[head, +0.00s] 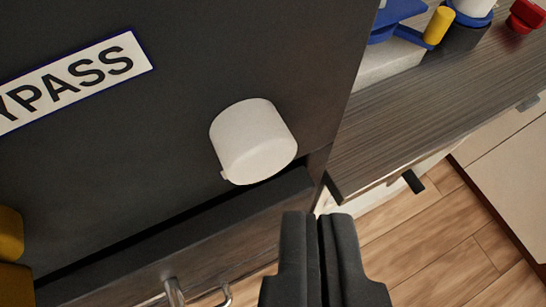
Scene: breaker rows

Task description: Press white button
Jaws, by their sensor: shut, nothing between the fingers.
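The white button (252,140) is a short white cylinder that sticks out from a dark panel (160,130). It sits low on the panel, near its right edge. My gripper (319,216) is at the lower middle of the view. Its two dark fingers are shut together with nothing between them. In the picture the fingertips are below and to the right of the button, apart from it. How far they are from it in depth, I cannot tell.
A label reading "YPASS" (80,78) is at upper left. A yellow part (10,235) shows at the left edge. A dark ledge and metal handles (174,291) lie below. A wood-grain counter (430,100) holds blue, yellow and red items at right. Wooden floor (430,230) shows below it.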

